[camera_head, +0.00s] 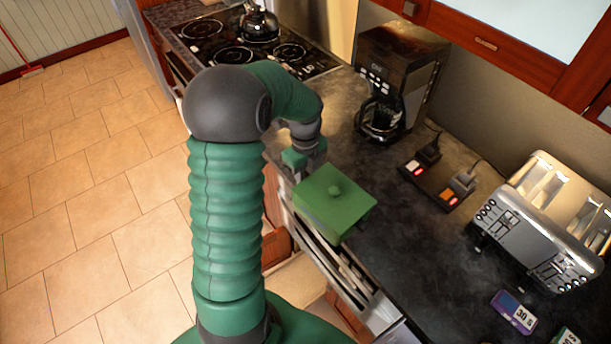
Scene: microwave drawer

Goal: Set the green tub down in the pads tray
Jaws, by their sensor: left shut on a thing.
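The green tub (335,203) is a square green box with a round knob on its lid. It is held at the counter's front edge, over or beside an open drawer (372,311). My left gripper (308,168) is shut on the tub at its far left side; the fingertips are mostly hidden. The drawer shows pale rims and slots below the tub, and the tub covers part of it. I cannot tell for sure which part is the pads tray. My right gripper is not in view.
A coffee maker (402,70) with a glass jug stands behind the tub. A black power strip (437,186) with plugs lies to the right, then a silver toaster (535,235). A purple box (513,312) lies at lower right. The dark counter (415,260) between is clear.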

